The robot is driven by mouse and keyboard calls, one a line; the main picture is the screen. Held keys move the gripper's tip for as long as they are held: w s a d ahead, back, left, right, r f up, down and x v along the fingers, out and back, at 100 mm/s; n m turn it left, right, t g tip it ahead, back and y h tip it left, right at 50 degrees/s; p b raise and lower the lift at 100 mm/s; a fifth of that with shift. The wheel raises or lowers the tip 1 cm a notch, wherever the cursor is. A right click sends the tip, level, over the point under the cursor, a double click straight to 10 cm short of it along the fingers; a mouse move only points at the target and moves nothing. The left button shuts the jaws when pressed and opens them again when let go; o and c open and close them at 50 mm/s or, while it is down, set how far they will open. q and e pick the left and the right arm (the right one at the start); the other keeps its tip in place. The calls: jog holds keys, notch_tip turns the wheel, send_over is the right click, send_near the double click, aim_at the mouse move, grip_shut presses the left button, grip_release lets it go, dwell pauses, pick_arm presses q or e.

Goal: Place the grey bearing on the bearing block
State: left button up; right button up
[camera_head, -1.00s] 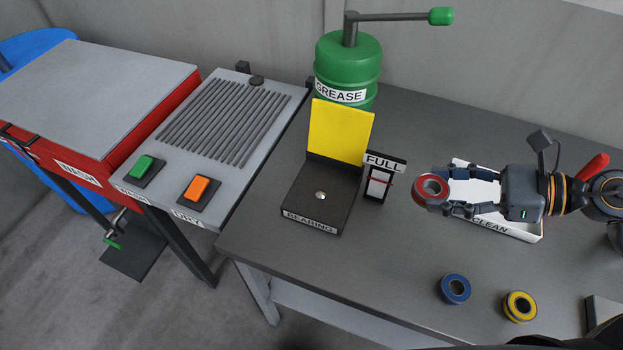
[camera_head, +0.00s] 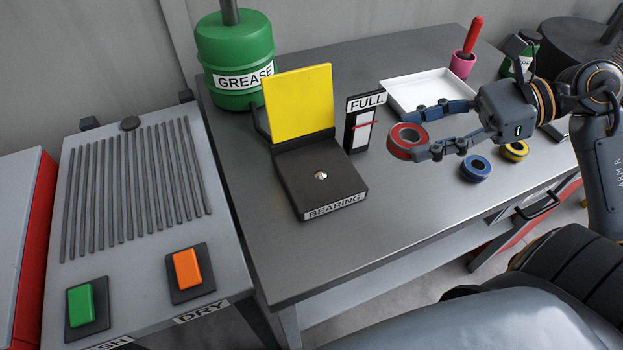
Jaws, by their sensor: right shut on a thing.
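My right gripper (camera_head: 423,133) is shut on a ring-shaped bearing (camera_head: 404,151) with a red outside and a grey inner ring. It holds the bearing in the air over the table, to the right of the bearing block. The black bearing block (camera_head: 300,185), labelled BEARING, has a small metal stud on top and a yellow upright plate (camera_head: 300,103) at its back. Nothing sits on the stud. No plain grey bearing shows. My left gripper is not in view.
A FULL gauge (camera_head: 362,122) stands between block and bearing. A green GREASE drum (camera_head: 236,60) is behind the block. A white tray (camera_head: 462,76), a blue bearing (camera_head: 475,168) and a yellow bearing (camera_head: 514,151) are on the right. The table front is clear.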

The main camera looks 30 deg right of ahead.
jog(key=w+a+f+p, duration=0.2)
jog(key=w+a+f, duration=0.1)
jog(key=w+a, duration=0.25)
send_over(332, 175)
jog(key=f, duration=0.3)
jog(key=d+f, duration=0.1)
jog(key=f, duration=0.1)
jog(key=shift+s+f+p, duration=0.2)
jog(key=shift+s+p, duration=0.15)
jog(key=shift+w+a+f, duration=0.3)
jog(key=shift+f, duration=0.2)
notch_tip(332, 175, down, 3)
jog(key=shift+w+a+f+p, duration=0.1)
jog(key=shift+a+p, duration=0.05)
jog(key=shift+p, duration=0.45)
jog(key=shift+f, duration=0.1)
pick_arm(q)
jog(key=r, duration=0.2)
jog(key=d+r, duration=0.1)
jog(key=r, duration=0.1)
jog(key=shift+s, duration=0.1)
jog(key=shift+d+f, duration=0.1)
pick_arm(e)
jog(key=shift+f, duration=0.1)
